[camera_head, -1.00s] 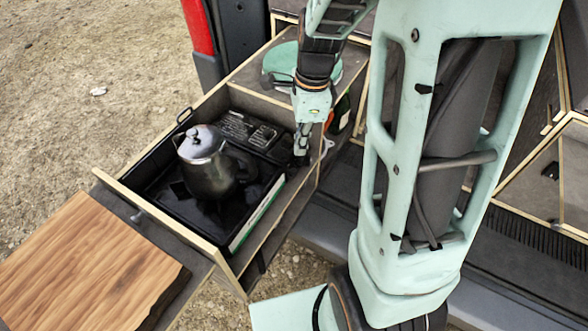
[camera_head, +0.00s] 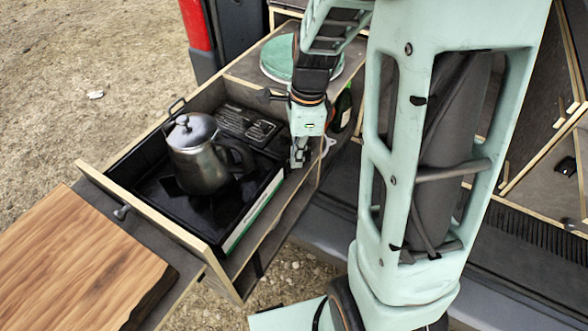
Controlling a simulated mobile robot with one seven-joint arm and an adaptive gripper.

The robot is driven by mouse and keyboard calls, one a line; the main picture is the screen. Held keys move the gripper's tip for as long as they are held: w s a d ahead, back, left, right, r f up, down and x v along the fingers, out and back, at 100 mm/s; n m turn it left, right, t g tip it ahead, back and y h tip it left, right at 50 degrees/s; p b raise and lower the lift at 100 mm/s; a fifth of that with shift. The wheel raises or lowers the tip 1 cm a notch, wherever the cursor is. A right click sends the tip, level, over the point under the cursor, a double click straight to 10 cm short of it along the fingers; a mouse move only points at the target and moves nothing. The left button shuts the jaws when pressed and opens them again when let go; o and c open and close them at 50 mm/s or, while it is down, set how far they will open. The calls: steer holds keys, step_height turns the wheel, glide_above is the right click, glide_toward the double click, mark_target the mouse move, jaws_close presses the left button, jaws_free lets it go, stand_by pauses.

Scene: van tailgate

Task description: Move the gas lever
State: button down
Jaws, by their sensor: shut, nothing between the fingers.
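A black camping stove (camera_head: 172,216) sits in the pulled-out wooden drawer, with a dark metal kettle (camera_head: 199,160) standing on it. A panel with slots and print (camera_head: 246,126) shows at the stove's far end. I cannot make out the gas lever; it may be small or hidden near my gripper. My gripper (camera_head: 298,162) points down at the drawer's right side, by the stove's far right corner. It is shut and holds nothing. Whether its tips touch the stove cannot be told.
A wooden board (camera_head: 75,262) lies at the front left. A round green lid-like thing (camera_head: 278,60) is behind my gripper, and a green bottle (camera_head: 343,108) is to its right. The drawer's wooden front (camera_head: 150,212) and walls surround the stove.

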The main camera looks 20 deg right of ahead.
step_height(320, 180, down, 3)
steer(key=shift+r+b, duration=0.1)
steer(key=shift+b, duration=0.85)
steer(key=shift+r, duration=0.25)
steer(key=shift+d+r+p, duration=0.15)
steer(key=shift+d+p, duration=0.05)
steer(key=shift+p, duration=0.15)
steer(key=d, duration=0.1)
steer(key=d+p, duration=0.1)
steer(key=shift+s+d+r, duration=0.2)
steer(key=shift+d+r, duration=0.15)
steer(key=shift+r, duration=0.05)
step_height(320, 180, up, 12)
steer(key=d, duration=0.1)
